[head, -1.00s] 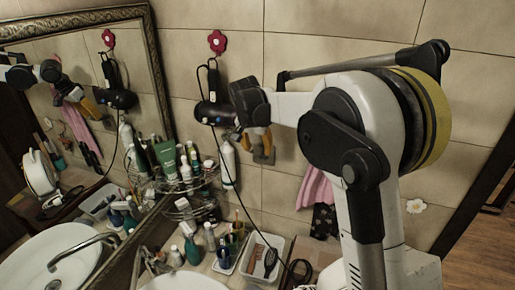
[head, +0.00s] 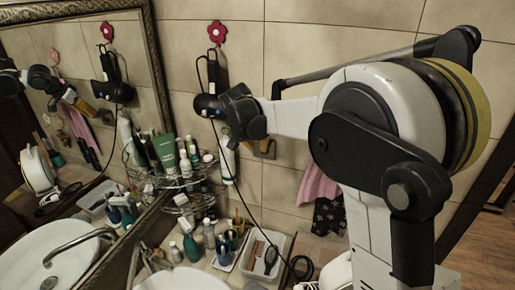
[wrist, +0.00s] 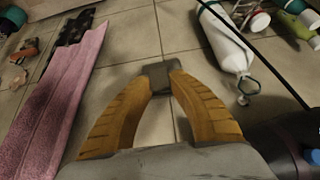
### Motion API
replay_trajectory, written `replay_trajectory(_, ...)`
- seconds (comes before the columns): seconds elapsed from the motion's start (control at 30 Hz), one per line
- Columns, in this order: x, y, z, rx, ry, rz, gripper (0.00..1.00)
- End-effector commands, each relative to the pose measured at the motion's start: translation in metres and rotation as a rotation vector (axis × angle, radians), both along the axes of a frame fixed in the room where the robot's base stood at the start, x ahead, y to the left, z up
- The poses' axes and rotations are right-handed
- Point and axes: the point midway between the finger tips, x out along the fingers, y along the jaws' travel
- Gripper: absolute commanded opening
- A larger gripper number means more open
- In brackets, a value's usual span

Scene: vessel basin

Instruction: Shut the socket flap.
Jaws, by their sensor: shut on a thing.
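The grey socket (head: 265,148) is on the tiled wall in the head view, low and right of my gripper (head: 248,143). In the wrist view a small dark grey piece, which looks like the socket flap (wrist: 158,72), sits between the tips of my two orange fingers. My gripper (wrist: 161,84) is shut on this piece, with a fingertip at each side. In the head view my wrist hides most of the fingers and the contact. The flap's angle cannot be told.
A hair dryer (head: 208,106) with a hanging black cord is close left of my gripper. A white bottle (head: 228,163) hangs below it. A pink towel (head: 318,185) hangs to the right. A wire rack (head: 178,182) with bottles stands at the left.

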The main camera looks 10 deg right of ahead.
Motion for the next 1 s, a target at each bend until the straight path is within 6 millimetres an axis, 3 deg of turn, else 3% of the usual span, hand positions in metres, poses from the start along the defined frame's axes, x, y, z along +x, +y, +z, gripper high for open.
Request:
replay_trajectory(0.03, -0.002, 0.002, -0.011, -0.022, -0.031, 0.003, 0.0)
replay_trajectory(0.5, -0.006, 0.004, -0.047, -0.268, -0.401, 0.002, 0.0)
replay_trajectory(1.0, 0.004, -0.003, -0.081, -0.531, -0.795, 0.0, 0.0)
